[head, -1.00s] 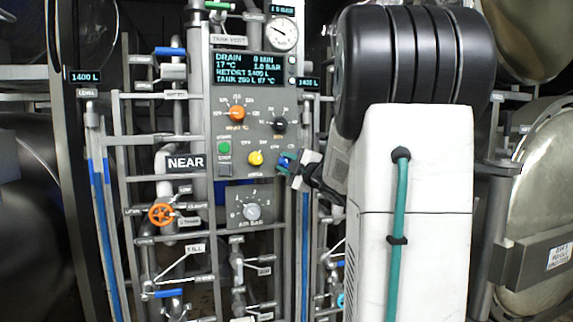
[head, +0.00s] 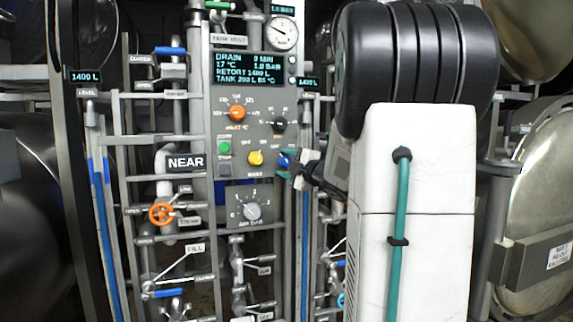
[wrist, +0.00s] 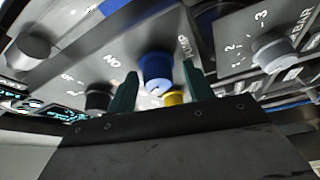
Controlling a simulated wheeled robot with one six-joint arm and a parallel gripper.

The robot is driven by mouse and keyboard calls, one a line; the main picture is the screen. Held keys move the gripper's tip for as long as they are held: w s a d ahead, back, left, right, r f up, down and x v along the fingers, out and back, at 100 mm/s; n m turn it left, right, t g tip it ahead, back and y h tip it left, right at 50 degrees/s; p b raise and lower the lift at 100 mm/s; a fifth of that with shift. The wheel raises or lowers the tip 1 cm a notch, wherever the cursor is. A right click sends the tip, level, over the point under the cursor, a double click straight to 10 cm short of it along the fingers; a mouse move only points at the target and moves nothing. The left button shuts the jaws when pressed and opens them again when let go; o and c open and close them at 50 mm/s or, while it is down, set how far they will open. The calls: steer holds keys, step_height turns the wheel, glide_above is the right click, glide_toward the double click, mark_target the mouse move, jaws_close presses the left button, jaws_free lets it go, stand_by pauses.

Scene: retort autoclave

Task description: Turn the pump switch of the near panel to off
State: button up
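The near panel (head: 262,185) is grey and stands at the centre of the head view beside a NEAR sign. The blue knob, the pump switch (head: 284,161), is at its right edge, partly covered by my gripper (head: 294,168). In the wrist view the pump switch (wrist: 155,68) shows between the two green fingers of my gripper (wrist: 160,82), beside upside-down ON and PUMP lettering. The fingers are apart, with a visible gap on each side of the knob. I cannot tell whether the tips reach around it.
A yellow knob (head: 256,158), an orange knob (head: 237,113), a black knob (head: 279,123) and a green button (head: 224,147) share the panel. A grey air knob (head: 251,212) is below. Pipes and an orange valve wheel (head: 161,214) are to the left.

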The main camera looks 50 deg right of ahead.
steer(key=s+a, duration=0.1)
steer(key=s, duration=0.6)
steer(key=shift+s+a+f, duration=0.15)
steer(key=shift+s+f, duration=0.2)
steer(key=shift+f, duration=0.05)
